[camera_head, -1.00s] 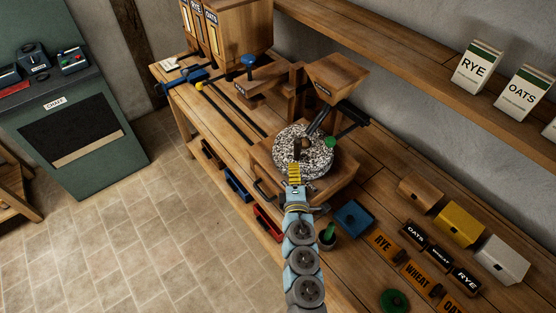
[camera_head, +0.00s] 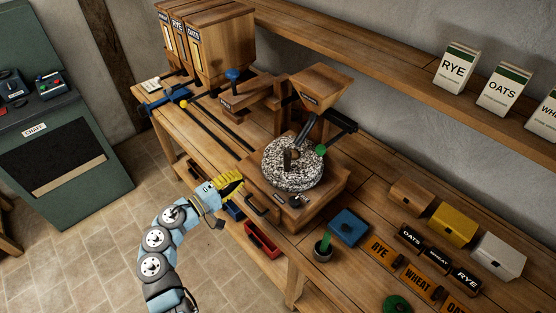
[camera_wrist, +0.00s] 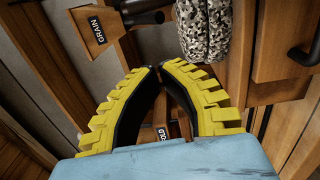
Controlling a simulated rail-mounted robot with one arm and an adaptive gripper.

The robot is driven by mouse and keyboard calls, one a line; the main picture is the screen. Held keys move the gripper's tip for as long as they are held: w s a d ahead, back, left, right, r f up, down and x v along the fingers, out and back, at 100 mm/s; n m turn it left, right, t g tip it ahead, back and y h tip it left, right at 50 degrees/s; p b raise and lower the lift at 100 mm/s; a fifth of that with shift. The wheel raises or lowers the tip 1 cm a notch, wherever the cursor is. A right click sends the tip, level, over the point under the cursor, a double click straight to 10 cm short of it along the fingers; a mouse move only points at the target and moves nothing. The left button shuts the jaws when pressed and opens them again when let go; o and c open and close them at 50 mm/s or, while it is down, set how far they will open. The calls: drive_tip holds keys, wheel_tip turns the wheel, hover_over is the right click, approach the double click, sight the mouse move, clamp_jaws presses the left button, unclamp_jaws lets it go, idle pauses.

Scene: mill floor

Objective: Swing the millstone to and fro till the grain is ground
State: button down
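The speckled grey millstone (camera_head: 280,180) lies flat on a wooden mill base below the wooden grain hopper (camera_head: 318,87). A dark upright piece stands near its middle. The wrist view shows part of the stone (camera_wrist: 203,28) at the top and the hopper's GRAIN label (camera_wrist: 101,32) at the upper left. My gripper (camera_head: 238,181) is left of the millstone, at the bench's front edge, apart from the stone. In the wrist view its yellow ribbed fingers (camera_wrist: 156,70) nearly meet at the tips, with nothing visible between them. No grain can be made out.
A green knob (camera_head: 320,150) on a dark arm sits at the stone's right rim. Open floor lies left.

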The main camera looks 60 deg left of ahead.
sight(281, 172)
drive_tip(key=p+x, duration=0.1)
drive_tip(key=x, duration=0.2)
drive_tip(key=d+p+x, duration=0.1)
drive_tip(key=x, duration=0.3)
drive_tip(key=d+p+x, duration=0.1)
drive_tip(key=x, duration=0.3)
drive_tip(key=shift+w+r, duration=0.3)
drive_tip(key=shift+w, duration=0.1)
drive_tip(key=shift+w+d+p, duration=0.4)
drive_tip(key=shift+w, duration=0.2)
drive_tip(key=shift+w, duration=0.1)
drive_tip(key=shift+w+d+f+n+y, duration=0.1)
drive_tip(key=shift+w+d+n+y, duration=0.2)
drive_tip(key=shift+w+d+y, duration=0.15)
drive_tip(key=shift+d+n+g+y, duration=0.2)
drive_tip(key=shift+n+g+y, duration=0.1)
drive_tip(key=shift+y, duration=0.15)
